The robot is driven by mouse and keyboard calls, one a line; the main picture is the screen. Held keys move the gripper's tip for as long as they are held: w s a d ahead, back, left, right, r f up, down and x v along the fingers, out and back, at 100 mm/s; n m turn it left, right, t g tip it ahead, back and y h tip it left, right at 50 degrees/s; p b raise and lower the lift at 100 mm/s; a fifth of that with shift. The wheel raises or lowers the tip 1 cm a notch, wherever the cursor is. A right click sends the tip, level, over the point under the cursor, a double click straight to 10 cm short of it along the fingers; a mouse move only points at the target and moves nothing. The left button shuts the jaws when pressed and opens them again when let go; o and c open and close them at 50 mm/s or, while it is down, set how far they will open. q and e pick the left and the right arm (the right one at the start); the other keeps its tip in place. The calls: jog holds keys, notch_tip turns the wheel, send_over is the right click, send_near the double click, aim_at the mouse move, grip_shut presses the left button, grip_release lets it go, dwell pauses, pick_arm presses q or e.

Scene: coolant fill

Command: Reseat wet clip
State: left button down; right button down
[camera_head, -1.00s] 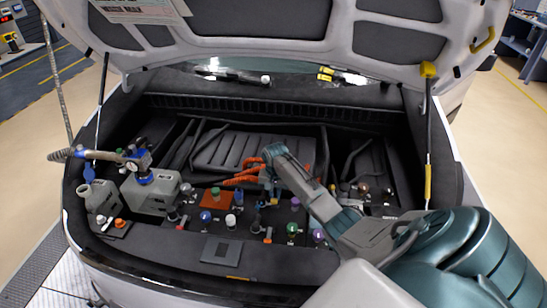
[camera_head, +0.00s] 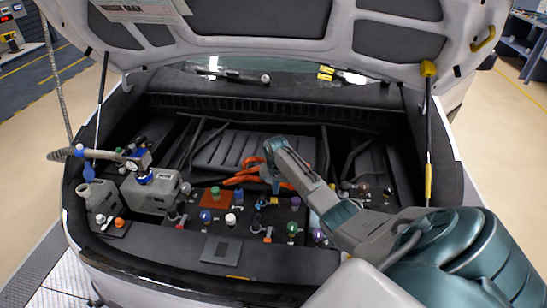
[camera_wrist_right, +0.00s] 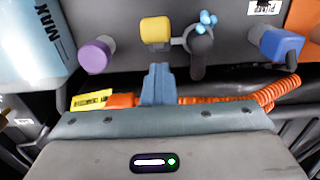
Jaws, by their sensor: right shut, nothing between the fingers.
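A dark clip (camera_wrist_right: 201,55) with light blue droplets on top sits on a grey ring-like mount in the right wrist view, beside a yellow cap (camera_wrist_right: 156,30). My right gripper (camera_wrist_right: 158,82) is shut and empty. Its blue-grey fingertips show just below the yellow cap, to the left of the clip, and seem apart from it. In the head view my right gripper (camera_head: 273,184) reaches into the middle of the open bay, in front of orange hoses. The clip cannot be made out clearly there. My left gripper is not in view.
In the right wrist view, a purple cap (camera_wrist_right: 95,56) and a blue connector (camera_wrist_right: 277,45) flank the clip. An orange coiled cable (camera_wrist_right: 265,97) passes behind the fingers. In the head view, a grey tank (camera_head: 150,193) stands at left, with several coloured caps along the front.

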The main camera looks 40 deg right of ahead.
jog(key=shift+w+d+r, duration=0.1)
jog(key=shift+w+d, duration=0.2)
jog(key=shift+d, duration=0.05)
jog(key=shift+w+d+r+b, duration=0.3)
jog(key=shift+w+d, duration=0.1)
jog(key=shift+d, duration=0.15)
jog(key=c, duration=1.7)
grip_release()
jog(key=shift+r, duration=0.1)
notch_tip(320, 180, up, 11)
jog(key=b, duration=0.3)
jog(key=shift+f, duration=0.2)
